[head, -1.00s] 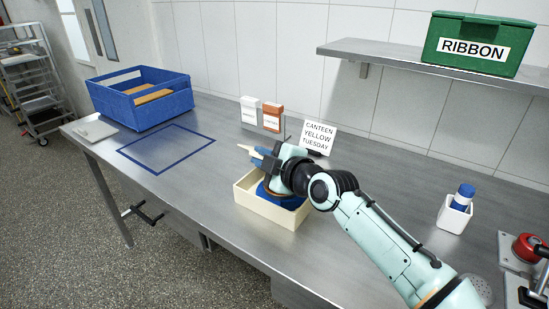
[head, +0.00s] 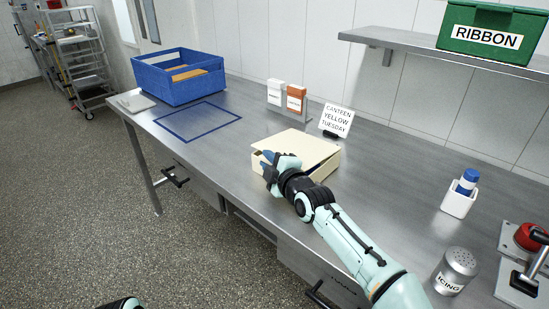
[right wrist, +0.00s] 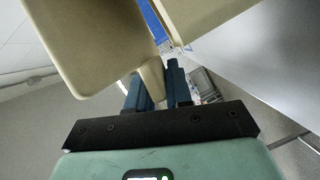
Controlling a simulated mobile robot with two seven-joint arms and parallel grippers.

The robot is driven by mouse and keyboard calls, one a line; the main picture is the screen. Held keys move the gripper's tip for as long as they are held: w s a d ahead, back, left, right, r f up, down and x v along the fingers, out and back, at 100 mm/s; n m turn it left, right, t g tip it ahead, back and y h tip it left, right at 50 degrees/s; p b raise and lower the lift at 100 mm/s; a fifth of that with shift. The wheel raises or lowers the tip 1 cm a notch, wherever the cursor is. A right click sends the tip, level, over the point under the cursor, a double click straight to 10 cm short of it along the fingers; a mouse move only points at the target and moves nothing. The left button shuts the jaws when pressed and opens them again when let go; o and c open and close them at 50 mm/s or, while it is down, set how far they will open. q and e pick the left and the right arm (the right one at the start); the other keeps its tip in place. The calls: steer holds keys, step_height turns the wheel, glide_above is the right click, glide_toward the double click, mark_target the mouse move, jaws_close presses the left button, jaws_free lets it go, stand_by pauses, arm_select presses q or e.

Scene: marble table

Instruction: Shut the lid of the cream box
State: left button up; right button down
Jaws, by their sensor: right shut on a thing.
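The cream box (head: 325,170) stands on the metal table, with its lid (head: 297,146) lowered over the top. A dark gap shows under the lid's edge, so the lid is slightly raised. My right gripper (head: 267,164) is at the box's front left corner. In the right wrist view, the lid (right wrist: 85,40) tilts beside the box wall (right wrist: 205,18), apart from it. There the right gripper (right wrist: 157,88) is shut on the lid's small cream tab (right wrist: 152,78). The box's contents are hidden. My left gripper is out of view.
A blue crate (head: 165,88) and a blue-outlined area (head: 198,121) lie to the left. A sign (head: 336,120) and two small cartons (head: 286,94) stand behind the box. A white cup (head: 457,203), icing shaker (head: 455,270) and red-button device (head: 528,237) are at right.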

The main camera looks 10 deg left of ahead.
steer(key=shift+w+f, duration=0.15)
steer(key=shift+f, duration=0.45)
steer(key=c, duration=1.2)
jaws_free()
steer(key=shift+o, duration=0.2)
steer(key=shift+r, duration=0.2)
steer(key=shift+r, duration=0.1)
steer(key=shift+s+d, duration=0.15)
steer(key=shift+s, duration=0.05)
steer(key=v, duration=1.3)
